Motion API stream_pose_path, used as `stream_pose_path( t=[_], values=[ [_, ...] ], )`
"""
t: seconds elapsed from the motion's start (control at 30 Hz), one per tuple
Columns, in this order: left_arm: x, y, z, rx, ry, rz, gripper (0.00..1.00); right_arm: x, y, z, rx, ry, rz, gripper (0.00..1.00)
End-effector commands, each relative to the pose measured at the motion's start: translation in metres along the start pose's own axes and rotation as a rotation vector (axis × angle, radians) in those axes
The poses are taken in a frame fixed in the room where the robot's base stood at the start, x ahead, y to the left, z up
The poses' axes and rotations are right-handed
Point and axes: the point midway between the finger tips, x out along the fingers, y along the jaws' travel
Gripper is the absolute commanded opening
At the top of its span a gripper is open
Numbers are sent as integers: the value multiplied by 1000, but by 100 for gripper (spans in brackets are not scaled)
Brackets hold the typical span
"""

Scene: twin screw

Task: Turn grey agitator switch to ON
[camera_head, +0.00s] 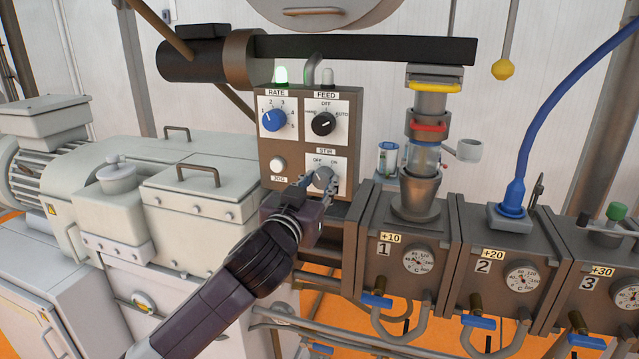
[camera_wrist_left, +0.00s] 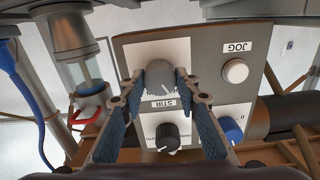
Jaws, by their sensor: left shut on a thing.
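The grey STIR switch (camera_head: 323,176) is a round knob on a white plate marked OFF and ON, at the lower right of the brown control panel (camera_head: 312,103). My left gripper (camera_head: 319,186) is shut on this knob, with a finger on each side. The left wrist view shows the panel upside down, with the grey knob (camera_wrist_left: 160,74) between the fingertips (camera_wrist_left: 164,84) of my left gripper. The fingers partly cover the knob, and I cannot tell for sure which mark it points to. My right gripper is not in view.
The panel also bears a blue RATE knob (camera_head: 271,120), a black FEED knob (camera_head: 323,123) and a white JOG button (camera_head: 278,164). A green lamp (camera_head: 281,75) glows on top. Brown numbered heater blocks (camera_head: 401,263) stand close at the right; a pale machine housing (camera_head: 205,200) stands left.

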Motion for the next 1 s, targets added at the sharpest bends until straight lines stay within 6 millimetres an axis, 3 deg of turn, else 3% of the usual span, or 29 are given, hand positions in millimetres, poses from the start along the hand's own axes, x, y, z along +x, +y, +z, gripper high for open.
stream_pose_path(
  t=[0.47, 1.0],
  values=[
    [0, 0, -2, 117, 0, 1, 5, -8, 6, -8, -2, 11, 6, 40],
    [0, 0, -3, 603, -1, 0, 5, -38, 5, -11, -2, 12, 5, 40]
  ],
)
